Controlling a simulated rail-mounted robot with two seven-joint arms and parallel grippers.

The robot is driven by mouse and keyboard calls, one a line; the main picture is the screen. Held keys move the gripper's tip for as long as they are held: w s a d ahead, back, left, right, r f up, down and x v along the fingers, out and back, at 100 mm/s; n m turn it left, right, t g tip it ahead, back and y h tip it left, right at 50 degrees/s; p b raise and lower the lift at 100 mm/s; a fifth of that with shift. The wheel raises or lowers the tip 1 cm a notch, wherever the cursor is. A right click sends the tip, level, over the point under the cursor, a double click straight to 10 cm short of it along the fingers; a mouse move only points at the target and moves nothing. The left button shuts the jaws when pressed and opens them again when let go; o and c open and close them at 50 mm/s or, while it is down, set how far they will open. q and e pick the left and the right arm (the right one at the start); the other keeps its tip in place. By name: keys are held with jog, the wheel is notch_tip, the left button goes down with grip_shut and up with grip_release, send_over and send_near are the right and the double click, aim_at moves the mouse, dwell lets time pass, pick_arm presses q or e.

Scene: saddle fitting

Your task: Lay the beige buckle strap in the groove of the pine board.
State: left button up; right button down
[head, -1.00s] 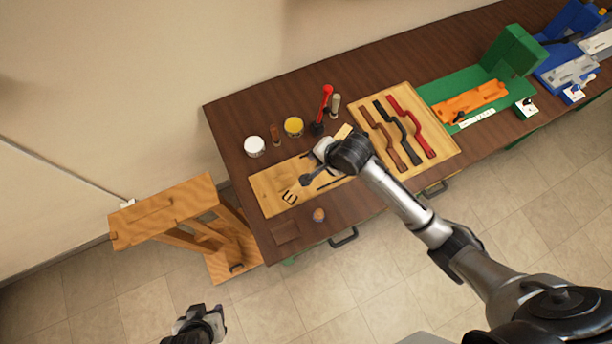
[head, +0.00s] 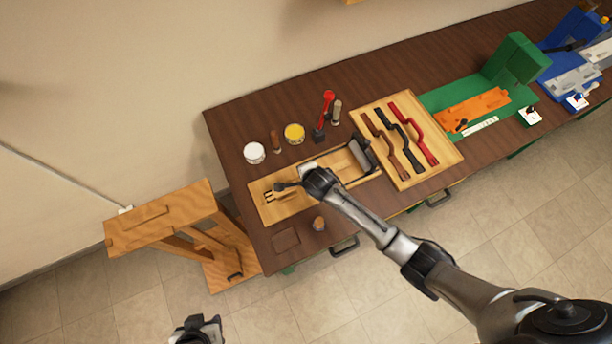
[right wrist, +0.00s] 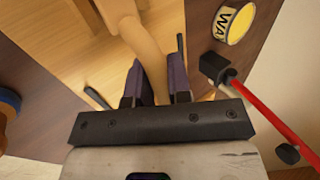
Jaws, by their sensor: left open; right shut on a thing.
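The pine board (head: 297,207) lies on the dark brown table. My right gripper (head: 281,187) is over its left part and is shut on the beige buckle strap (right wrist: 149,45). In the right wrist view the strap runs up and away between the purple fingers (right wrist: 153,82). In the head view a small dark buckle outline (head: 268,196) shows at the board's left end. The rest of the strap blends into the wood there. I cannot tell whether the strap touches the groove. My left gripper (head: 199,330) is open and empty, low in the picture, away from the table.
A dark bracket-like piece (head: 364,154) stands at the board's right end. A tray (head: 440,160) with brown, black and red straps lies to the right. A white jar (head: 254,153), yellow jar (head: 294,133) and red-handled tool (head: 327,103) stand behind.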

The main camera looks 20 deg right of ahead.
jog(key=shift+f, duration=0.6)
jog(key=shift+f, duration=0.1)
jog(key=shift+f, duration=0.1)
jog(key=c, duration=1.1)
grip_release()
jog(key=shift+o, duration=0.2)
jog(key=shift+r, duration=0.3)
jog(key=v, duration=1.1)
jog(key=shift+s+r, duration=0.2)
jog(key=shift+r, duration=0.15)
